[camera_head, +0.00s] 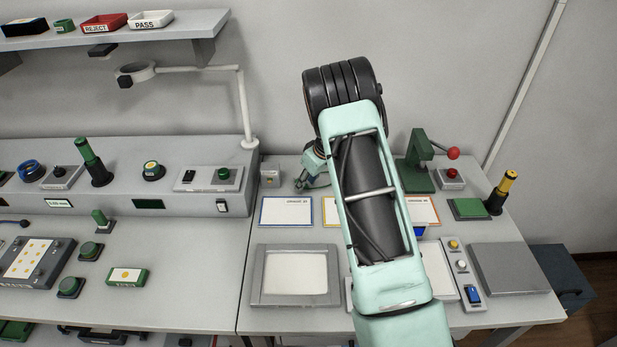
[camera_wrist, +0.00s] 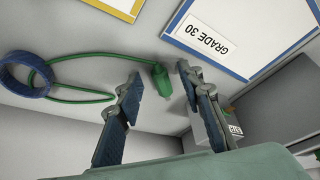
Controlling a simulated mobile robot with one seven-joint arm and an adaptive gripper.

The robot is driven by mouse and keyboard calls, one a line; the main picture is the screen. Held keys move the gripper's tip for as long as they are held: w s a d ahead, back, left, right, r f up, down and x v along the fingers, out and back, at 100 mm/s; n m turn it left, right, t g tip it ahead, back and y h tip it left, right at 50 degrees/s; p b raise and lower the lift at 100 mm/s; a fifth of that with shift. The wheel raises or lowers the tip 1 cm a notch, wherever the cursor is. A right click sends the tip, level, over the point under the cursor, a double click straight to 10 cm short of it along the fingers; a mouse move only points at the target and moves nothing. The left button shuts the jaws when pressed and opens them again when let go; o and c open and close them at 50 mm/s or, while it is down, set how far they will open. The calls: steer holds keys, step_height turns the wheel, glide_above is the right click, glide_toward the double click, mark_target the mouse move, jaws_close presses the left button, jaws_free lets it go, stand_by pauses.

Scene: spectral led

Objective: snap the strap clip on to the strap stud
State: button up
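The strap shows in the wrist view as a blue band (camera_wrist: 24,72) with a thin green cord (camera_wrist: 90,98) that runs across the pale table to a green end piece, seemingly the clip (camera_wrist: 159,80). My gripper (camera_wrist: 158,76) is open, with its two blue-padded fingers apart on either side of the clip. I cannot tell whether the fingers touch it. In the head view my gripper (camera_head: 307,180) is partly hidden behind my arm, above the back left of the right-hand table. I cannot make out the strap stud for sure.
A small grey box (camera_wrist: 214,126) stands close to the right finger; it also shows in the head view (camera_head: 269,176). A blue-framed card marked GRADE 30 (camera_wrist: 225,40) lies near the fingertips. A green press (camera_head: 420,160) stands at the back right.

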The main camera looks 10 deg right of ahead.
mark_target(307, 189)
jaws_close()
steer(key=c, duration=0.8)
jaws_free()
jaws_close()
steer(key=shift+r, duration=0.1)
steer(key=shift+r, duration=1.6)
